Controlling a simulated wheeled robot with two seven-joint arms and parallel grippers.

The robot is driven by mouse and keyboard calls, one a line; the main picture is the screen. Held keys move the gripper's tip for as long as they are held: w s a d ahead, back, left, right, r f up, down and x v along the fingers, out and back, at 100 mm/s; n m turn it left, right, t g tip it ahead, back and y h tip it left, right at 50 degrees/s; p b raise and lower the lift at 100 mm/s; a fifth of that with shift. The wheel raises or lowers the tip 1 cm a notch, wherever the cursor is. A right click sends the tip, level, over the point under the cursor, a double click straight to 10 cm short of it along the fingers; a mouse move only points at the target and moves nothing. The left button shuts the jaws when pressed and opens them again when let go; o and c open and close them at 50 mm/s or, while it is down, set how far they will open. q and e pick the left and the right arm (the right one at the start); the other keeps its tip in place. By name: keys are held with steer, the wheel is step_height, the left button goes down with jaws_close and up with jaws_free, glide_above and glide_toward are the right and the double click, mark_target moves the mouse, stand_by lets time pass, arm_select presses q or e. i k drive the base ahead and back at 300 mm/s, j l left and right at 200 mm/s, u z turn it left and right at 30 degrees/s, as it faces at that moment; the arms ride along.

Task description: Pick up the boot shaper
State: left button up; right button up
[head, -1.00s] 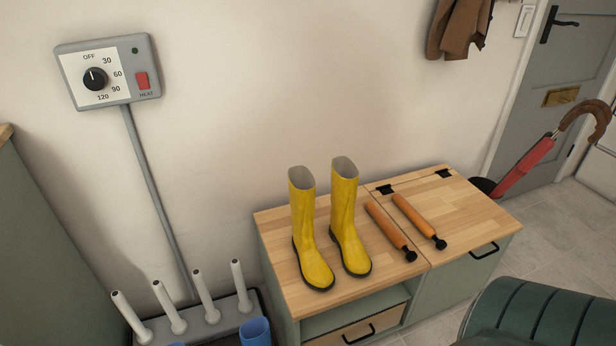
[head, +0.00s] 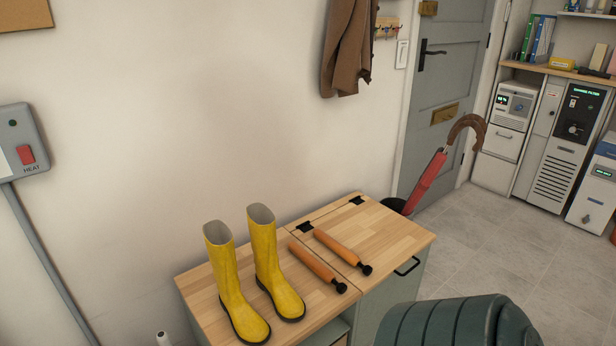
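Two boot shapers, orange-brown rods with black knobs at the near end, lie side by side on the wooden cabinet top. The left boot shaper (head: 315,264) lies close to the boots. The right boot shaper (head: 340,250) lies beside it, across the lid seam. A pair of yellow boots, the left boot (head: 231,285) and the right boot (head: 269,262), stands upright to their left. Neither of my grippers shows in the head view.
The cabinet top (head: 385,238) has free room on its right, hinged lid. A red umbrella (head: 430,182) leans in a black stand by the grey door (head: 452,75). A rounded dark green object (head: 455,325) is at the bottom. A heat switch box (head: 20,145) hangs at left.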

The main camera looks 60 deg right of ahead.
mark_target(329, 276)
steer(key=i+j, duration=0.1)
steer(key=i, duration=0.25)
steer(key=z, duration=2.1)
steer(key=k+u, duration=0.15)
steer(key=u, duration=0.2)
steer(key=k+u, duration=0.1)
steer(key=u, duration=0.2)
steer(key=k+j+u, duration=0.1)
steer(key=u, duration=0.25)
steer(key=k, duration=0.05)
